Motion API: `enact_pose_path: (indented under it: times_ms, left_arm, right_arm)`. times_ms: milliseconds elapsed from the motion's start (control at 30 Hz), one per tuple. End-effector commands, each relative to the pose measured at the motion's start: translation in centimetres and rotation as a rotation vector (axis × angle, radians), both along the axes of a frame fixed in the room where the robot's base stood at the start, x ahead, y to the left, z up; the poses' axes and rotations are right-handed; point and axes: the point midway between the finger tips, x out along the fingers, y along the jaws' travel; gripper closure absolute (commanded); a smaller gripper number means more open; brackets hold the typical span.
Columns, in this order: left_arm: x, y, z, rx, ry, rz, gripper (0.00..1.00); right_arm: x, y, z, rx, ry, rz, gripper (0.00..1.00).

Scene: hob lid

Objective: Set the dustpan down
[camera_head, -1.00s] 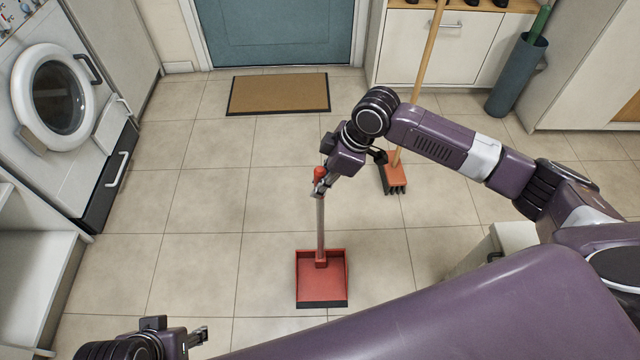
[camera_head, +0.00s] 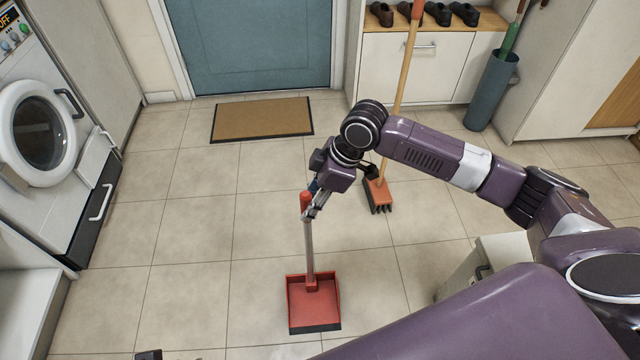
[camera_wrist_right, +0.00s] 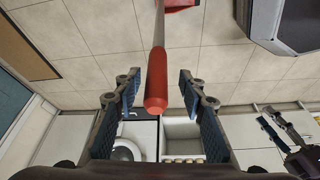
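The red dustpan (camera_head: 313,315) rests on the tiled floor in the head view, its long grey handle with a red end standing upright. My right gripper (camera_head: 312,207) is at the top of the handle. In the right wrist view the handle's red end (camera_wrist_right: 156,90) lies between the two fingers of my right gripper (camera_wrist_right: 160,98), with a visible gap on each side, so the gripper is open. My left gripper (camera_wrist_right: 283,130) shows small at the right of the wrist view, its fingers seemingly apart; only a sliver of that arm shows in the head view.
A broom (camera_head: 379,195) with an orange head stands behind my right arm, by the shoe cabinet (camera_head: 410,75). A doormat (camera_head: 262,119) lies before the blue door (camera_head: 250,45). A washing machine (camera_head: 40,130) stands at left. The floor around the dustpan is clear.

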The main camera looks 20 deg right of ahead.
Motion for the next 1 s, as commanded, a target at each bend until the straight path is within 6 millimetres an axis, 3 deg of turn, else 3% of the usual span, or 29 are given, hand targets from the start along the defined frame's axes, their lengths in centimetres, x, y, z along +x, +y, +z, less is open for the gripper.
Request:
enact_pose_path:
  times_ms: [200,433,633,1000]
  left_arm:
    - [0.7,-0.2,-3.7,0.001,0.023,-0.002,0.6]
    - [0.8,-0.3,-6.7,0.002,0.035,-0.005,0.6]
    - [0.8,-0.3,-7.8,0.002,0.04,-0.007,0.6]
    - [0.8,-0.3,-7.9,0.002,0.04,-0.007,0.6]
  right_arm:
    - [-0.7,-1.6,4.3,-0.002,-0.001,-0.002,0.62]
    - [-1.2,-2.7,7.3,0.0,0.0,-0.001,0.62]
    - [-1.4,-3.1,8.3,0.0,0.0,-0.001,0.62]
    - [-1.4,-3.1,8.3,0.0,0.0,-0.001,0.62]
